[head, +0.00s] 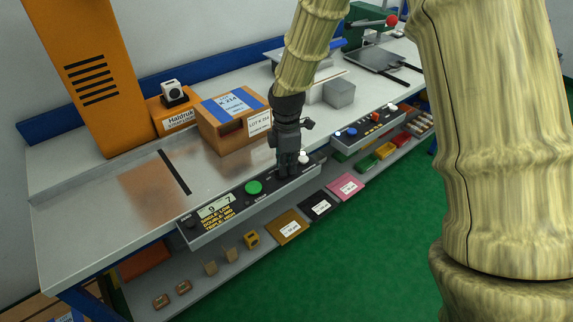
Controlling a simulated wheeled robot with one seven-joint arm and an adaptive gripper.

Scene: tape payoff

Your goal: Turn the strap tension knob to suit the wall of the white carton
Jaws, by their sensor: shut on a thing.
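My gripper (288,170) points down at the right part of the near control panel (225,223) on the bench's front edge. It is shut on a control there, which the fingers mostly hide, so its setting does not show. A small display (215,207) reads 9 and 7, above yellow lines that seem to link double and triple to low, mid and high. A green button (254,188) is left of my gripper, and a white ball-topped control (303,158) is just right of it. A brown carton (216,133) with blue tape and labels stands behind. I cannot single out a white carton.
An orange machine column (89,70) stands at the left. A grey-white block (339,93) sits on the bench. A second panel (365,130) with coloured knobs lies to the right. Cards and small bins fill the lower shelf. My arm covers the right side.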

